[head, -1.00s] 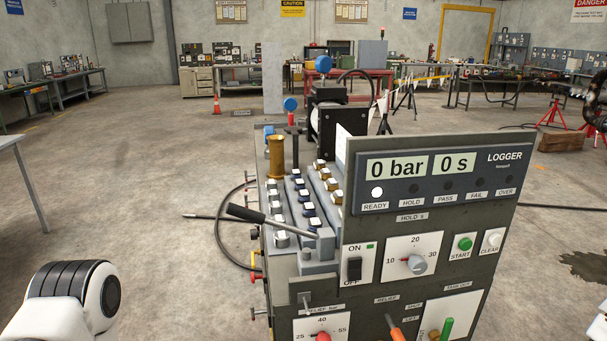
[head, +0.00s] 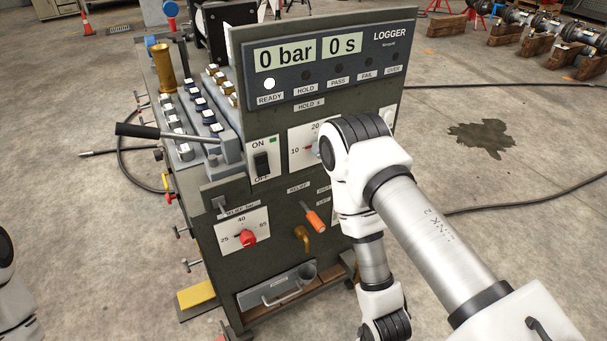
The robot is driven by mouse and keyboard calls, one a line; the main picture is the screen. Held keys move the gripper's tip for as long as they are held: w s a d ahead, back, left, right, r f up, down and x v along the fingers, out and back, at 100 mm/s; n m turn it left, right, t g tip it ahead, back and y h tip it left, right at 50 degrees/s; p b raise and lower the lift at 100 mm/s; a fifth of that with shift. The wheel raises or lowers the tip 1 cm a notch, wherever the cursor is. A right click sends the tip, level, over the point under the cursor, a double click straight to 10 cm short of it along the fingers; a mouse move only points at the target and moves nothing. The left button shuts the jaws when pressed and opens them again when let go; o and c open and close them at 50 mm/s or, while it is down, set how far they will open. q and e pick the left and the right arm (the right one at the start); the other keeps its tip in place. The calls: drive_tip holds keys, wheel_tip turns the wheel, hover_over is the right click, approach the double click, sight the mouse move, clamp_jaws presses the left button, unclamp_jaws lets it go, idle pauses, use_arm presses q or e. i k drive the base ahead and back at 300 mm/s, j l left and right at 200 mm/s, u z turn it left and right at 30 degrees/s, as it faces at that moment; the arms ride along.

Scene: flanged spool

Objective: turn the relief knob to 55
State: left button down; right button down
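The relief knob (head: 248,239) is a red knob on a white dial plate (head: 226,241) low on the left of the panel front. The plate reads 25 at left, 40 at top and 55 at right. The knob's exact setting is too small to read. Nothing touches the knob. My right arm (head: 425,225) crosses the right of the head view and bends down in front of the panel, to the right of the knob. Its gripper is out of frame. Only a bit of my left arm (head: 12,290) shows at the left edge, without its gripper.
An orange-handled lever (head: 313,218) and a brass spout (head: 302,238) sit right of the dial. A black-gripped lever (head: 150,131) sticks out left above it. A tray (head: 278,289) lies below. My arm hides the panel's right part.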

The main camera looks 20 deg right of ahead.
sight(248, 238)
drive_tip(key=l+z, duration=0.3)
drive_tip(key=l, duration=1.7)
